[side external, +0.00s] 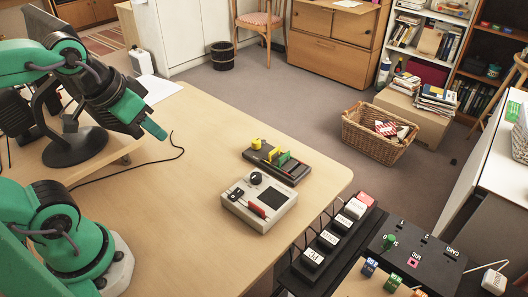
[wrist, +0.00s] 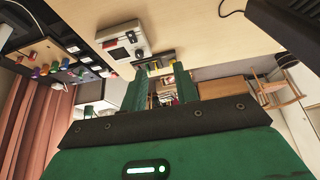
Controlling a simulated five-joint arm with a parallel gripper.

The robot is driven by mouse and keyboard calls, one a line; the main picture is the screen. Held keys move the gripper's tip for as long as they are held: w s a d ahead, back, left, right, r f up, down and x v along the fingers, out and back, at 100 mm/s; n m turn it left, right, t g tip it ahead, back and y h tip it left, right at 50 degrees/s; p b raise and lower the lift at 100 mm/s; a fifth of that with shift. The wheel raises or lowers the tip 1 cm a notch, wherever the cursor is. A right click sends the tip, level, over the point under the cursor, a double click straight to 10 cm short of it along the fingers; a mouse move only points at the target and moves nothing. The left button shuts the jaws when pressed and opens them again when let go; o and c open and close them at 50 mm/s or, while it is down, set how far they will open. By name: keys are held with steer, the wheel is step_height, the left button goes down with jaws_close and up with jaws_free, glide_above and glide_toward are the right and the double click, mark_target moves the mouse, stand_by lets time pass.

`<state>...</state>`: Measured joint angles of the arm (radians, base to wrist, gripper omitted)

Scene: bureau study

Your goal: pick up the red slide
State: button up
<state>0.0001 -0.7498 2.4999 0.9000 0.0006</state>
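A dark flat rack (side external: 290,178) lies on the desk behind the white box, with small coloured pieces standing on it. A thin red piece (side external: 272,155), likely the red slide, sits between a yellow piece and a green piece (side external: 284,158). My gripper (side external: 153,130) is above the desk, well left of the rack, and holds nothing visible. In the wrist view its two green fingers (wrist: 161,88) are apart. The rack (wrist: 165,56) shows beyond the fingertips there, but the red piece cannot be told apart.
A white box (side external: 265,222) with a knob, dark screen and red-handled item stands just in front of the rack. A monitor and a black cable (side external: 160,156) are at the left. Black button panels (side external: 330,240) adjoin the desk's right side. The desk between gripper and rack is mostly clear.

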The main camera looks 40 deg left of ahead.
steer(key=shift+w, duration=0.1)
steer(key=m+g, duration=0.5)
steer(key=m, duration=1.2)
glide_toward(255, 205)
steer(key=shift+w+a+f, duration=0.1)
steer(key=shift+w+a, duration=0.1)
steer(key=shift+a, duration=0.2)
steer(key=shift+w+d+f+m+g, duration=0.1)
steer(key=shift+d+f+m+g, duration=0.2)
steer(key=shift+d+f+m, duration=0.15)
steer(key=shift+f, duration=3.95)
jaws_close()
